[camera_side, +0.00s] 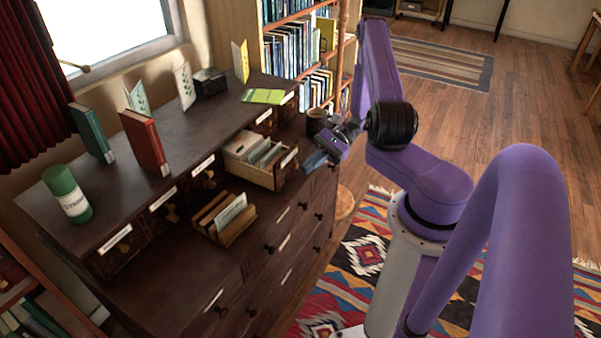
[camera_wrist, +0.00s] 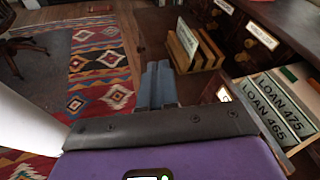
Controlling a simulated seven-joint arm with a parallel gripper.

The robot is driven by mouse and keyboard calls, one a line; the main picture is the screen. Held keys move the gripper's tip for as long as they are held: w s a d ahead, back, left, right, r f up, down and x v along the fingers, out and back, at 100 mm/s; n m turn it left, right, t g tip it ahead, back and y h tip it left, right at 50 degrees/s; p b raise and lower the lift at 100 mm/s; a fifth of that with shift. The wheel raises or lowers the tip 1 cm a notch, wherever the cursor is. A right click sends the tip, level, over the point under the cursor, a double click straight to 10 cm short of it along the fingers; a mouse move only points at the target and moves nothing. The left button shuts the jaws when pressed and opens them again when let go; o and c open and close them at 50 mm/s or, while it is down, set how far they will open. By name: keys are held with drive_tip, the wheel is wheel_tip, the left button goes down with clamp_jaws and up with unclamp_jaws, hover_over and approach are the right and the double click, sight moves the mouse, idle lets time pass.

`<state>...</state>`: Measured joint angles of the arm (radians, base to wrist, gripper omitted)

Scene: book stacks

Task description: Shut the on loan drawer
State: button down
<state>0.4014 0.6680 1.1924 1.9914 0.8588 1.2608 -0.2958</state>
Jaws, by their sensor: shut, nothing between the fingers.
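The open drawer (camera_side: 287,172) sticks out of the upper row of the dark cabinet in the side view, with cards and folders standing in it. In the wrist view the drawer's cards (camera_wrist: 284,101) read "LOAN 475" and "LOAN 465" at the right edge. The drawer's own label is too small to read. My gripper (camera_side: 314,162) is shut and empty, just right of the drawer front in the side view. In the wrist view its blue-grey fingers (camera_wrist: 158,84) are together, pointing away, left of the drawer. I see no clear contact with the drawer.
A wooden card holder (camera_side: 238,232) stands on the ledge left of the drawer. A dark mug (camera_side: 316,122) stands behind my gripper.

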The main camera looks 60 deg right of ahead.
drive_tip(key=s+d+f+m+t+h, duration=0.25)
drive_tip(key=d+f+m+t, duration=0.2)
drive_tip(key=m+t, duration=0.3)
drive_tip(key=m+t+h, duration=0.6)
drive_tip(key=m+h, duration=0.4)
drive_tip(key=h, duration=0.2)
approach(292, 169)
drive_tip(key=shift+n+g+y, duration=0.25)
drive_tip(key=w, duration=0.7)
drive_tip(key=shift+d+r, duration=0.1)
drive_tip(key=shift+r, duration=0.15)
drive_tip(key=w, duration=2)
drive_tip(key=shift+w, duration=0.3)
drive_tip(key=shift+w+r, duration=0.15)
drive_tip(key=shift+w, duration=0.15)
